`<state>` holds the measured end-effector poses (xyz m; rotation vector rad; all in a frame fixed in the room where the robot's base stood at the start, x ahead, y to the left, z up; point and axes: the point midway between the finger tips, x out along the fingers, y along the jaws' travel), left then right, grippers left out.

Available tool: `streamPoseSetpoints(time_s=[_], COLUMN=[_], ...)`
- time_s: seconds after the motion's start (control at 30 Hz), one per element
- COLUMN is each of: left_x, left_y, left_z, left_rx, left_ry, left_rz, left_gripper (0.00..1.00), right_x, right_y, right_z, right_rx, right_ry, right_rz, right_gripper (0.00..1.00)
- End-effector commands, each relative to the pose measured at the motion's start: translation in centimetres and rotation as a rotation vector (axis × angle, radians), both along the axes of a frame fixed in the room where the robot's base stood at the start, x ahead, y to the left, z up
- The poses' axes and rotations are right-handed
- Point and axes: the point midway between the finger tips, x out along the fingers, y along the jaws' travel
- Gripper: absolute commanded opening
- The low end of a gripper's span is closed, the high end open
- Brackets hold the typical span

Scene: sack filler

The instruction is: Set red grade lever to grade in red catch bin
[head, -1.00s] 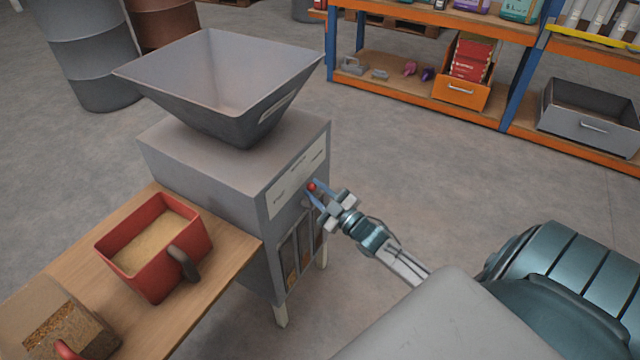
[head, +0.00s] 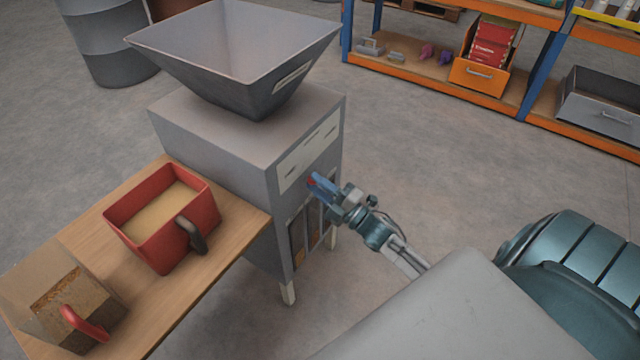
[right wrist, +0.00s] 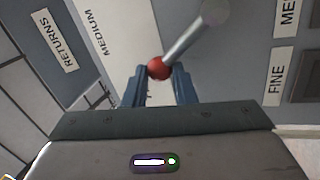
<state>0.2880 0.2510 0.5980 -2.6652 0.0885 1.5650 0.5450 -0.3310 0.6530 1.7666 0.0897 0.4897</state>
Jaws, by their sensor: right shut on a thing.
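The red-knobbed grade lever (right wrist: 188,42) sticks out from the front of the grey sack filler (head: 200,135). In the right wrist view its red ball (right wrist: 159,68) sits between my fingertips. My right gripper (head: 322,187) is shut on the lever; its blue fingers hide most of the lever in the head view. The red catch bin (head: 150,243) stands on the wooden bench, holding pale, fine-looking grain (head: 165,212). Labels near the lever read MEDIUM (right wrist: 104,35), FINE (right wrist: 276,77) and RETURNS (right wrist: 56,40). My left gripper is not in view.
A box (head: 32,285) of coarser brown grain with a red handle is on the bench (head: 235,222), left of the red bin. A grey hopper (head: 235,70) tops the machine. Shelving (head: 440,88) stands behind. The floor between is clear.

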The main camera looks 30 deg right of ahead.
Motion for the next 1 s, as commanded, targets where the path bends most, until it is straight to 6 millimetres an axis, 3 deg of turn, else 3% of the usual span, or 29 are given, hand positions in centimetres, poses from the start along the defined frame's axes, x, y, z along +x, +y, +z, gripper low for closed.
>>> streamPoseSetpoints(time_s=[0.6, 0.63, 0.7, 1.0], left_x=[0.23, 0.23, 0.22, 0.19], left_y=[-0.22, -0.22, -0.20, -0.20], left_z=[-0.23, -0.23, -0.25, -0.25], left_rx=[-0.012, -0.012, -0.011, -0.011], left_ry=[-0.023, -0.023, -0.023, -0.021], left_rz=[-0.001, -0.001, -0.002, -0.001], left_gripper=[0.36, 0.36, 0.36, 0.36], right_x=[-0.02, -0.02, -0.02, -0.11], right_y=[-0.05, -0.06, -0.04, 0.06], right_z=[-0.45, -0.45, -0.43, -0.27], right_rx=[-0.041, -0.041, -0.040, -0.037], right_ry=[-0.007, -0.007, -0.008, -0.013], right_rz=[-0.004, -0.005, -0.004, -0.002], right_gripper=[0.00, 0.30, 0.44, 0.47])
